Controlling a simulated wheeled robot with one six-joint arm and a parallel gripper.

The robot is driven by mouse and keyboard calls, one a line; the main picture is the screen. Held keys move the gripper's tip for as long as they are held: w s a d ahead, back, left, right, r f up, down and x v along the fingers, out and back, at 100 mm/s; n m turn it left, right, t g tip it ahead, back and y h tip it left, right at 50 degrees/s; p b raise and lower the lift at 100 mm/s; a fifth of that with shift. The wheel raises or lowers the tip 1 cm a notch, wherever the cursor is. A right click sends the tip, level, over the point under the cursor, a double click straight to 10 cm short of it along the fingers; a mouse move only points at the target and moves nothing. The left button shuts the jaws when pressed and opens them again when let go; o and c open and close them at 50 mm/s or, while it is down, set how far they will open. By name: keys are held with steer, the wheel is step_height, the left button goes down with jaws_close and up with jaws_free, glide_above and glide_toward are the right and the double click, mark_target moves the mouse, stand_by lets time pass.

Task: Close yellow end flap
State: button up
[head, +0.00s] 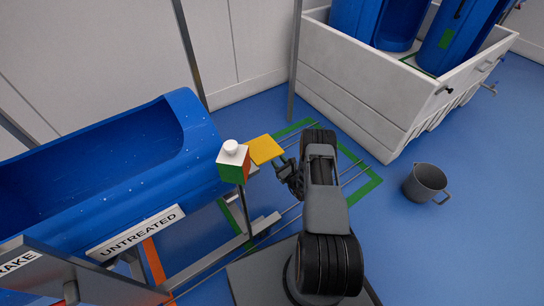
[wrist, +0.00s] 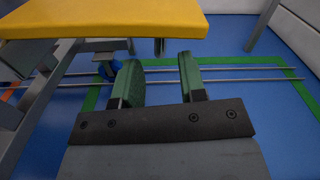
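The yellow end flap (head: 264,150) sticks out, roughly flat, beside the right end of the blue tub's carrier in the head view. In the wrist view the yellow flap (wrist: 105,18) spans the top left, with its near edge facing me. My gripper (wrist: 158,82) has two green-padded fingers standing apart with nothing between them. It is below the flap's edge in that picture, and I see no clear contact. In the head view my gripper (head: 285,174) is just right of the flap, partly hidden by my arm.
A blue tub (head: 190,130) lies in the carrier, which bears an UNTREATED sign (head: 136,231). A post with a white, green and orange block (head: 233,160) stands left of the flap. Rails cross the green-marked floor. A white cart (head: 350,80) and grey pot (head: 425,182) are at right.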

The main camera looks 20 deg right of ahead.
steer(key=shift+w+a+b, duration=0.2)
steer(key=shift+w+b, duration=0.05)
steer(key=shift+w, duration=0.7)
steer(key=shift+w+a+b, duration=0.2)
steer(key=shift+w+b, duration=0.05)
steer(key=shift+w, duration=0.75)
steer(key=shift+w+a+b, duration=0.2)
steer(key=shift+w+b, duration=0.05)
steer(key=shift+w, duration=0.7)
jaws_close()
